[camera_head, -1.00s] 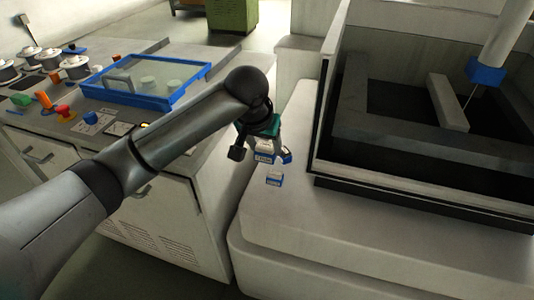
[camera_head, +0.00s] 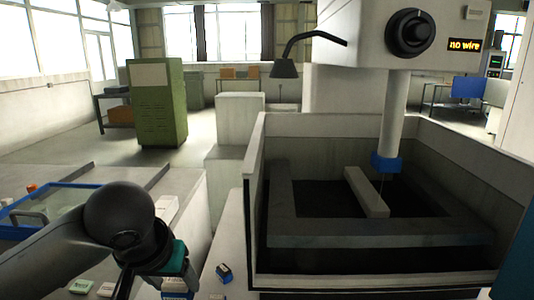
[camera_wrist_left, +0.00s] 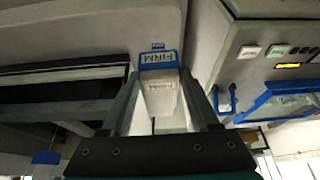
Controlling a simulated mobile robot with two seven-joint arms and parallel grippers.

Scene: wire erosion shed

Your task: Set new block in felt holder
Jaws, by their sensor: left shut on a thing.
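My left gripper (camera_head: 174,279) is low in the head view, over the light ledge beside the machine tank. It is shut on a pale block (camera_wrist_left: 162,96), which shows between the fingers in the left wrist view with "FIRM" lettering and a blue-edged label at its far end. In the head view the block is mostly hidden by the gripper. A small blue and white block (camera_head: 224,272) stands on the ledge to the right of the gripper, apart from it. I cannot make out which thing is the felt holder. My right gripper is not in view.
The machine tank (camera_head: 254,215) rises to the right of the ledge, with a dark interior. A cabinet top with a blue-framed tray (camera_head: 22,232) lies at left. A green cabinet (camera_head: 157,105) stands at the back. A display (camera_head: 464,45) reads "no wire".

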